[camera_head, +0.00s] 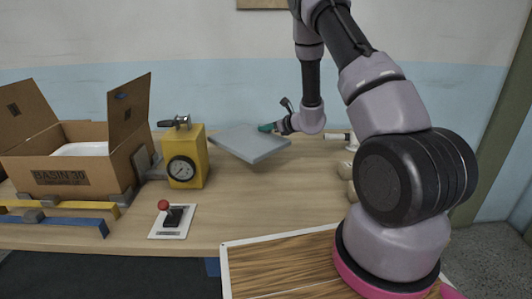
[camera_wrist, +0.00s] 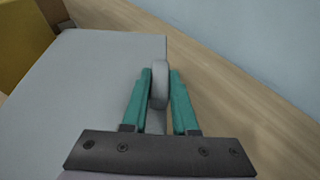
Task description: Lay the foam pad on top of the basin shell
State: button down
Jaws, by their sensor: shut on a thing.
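The foam pad (camera_head: 247,143) is a flat grey square slab, held above the wooden table in the head view. In the wrist view it fills the left side (camera_wrist: 75,90). My gripper (camera_head: 268,127) is at the pad's far right edge. In the wrist view the teal fingers (camera_wrist: 159,88) are closed on a grey upright tab at the pad's edge. The basin shell (camera_head: 85,148) is a white shape inside the open cardboard box marked "BASIN 30" at the left; only its top shows over the box's front wall.
The cardboard box (camera_head: 72,177) has raised flaps. A yellow block with a gauge (camera_head: 186,160) stands between box and pad. A red-knobbed lever on a white plate (camera_head: 173,220) and yellow and blue bars (camera_head: 55,226) lie in front. Pale round things (camera_head: 346,170) sit at the right.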

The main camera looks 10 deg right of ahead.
notch_tip(320, 180, down, 11)
dwell(0.4)
jog(key=shift+f, duration=0.15)
jog(key=c, duration=0.7)
grip_release()
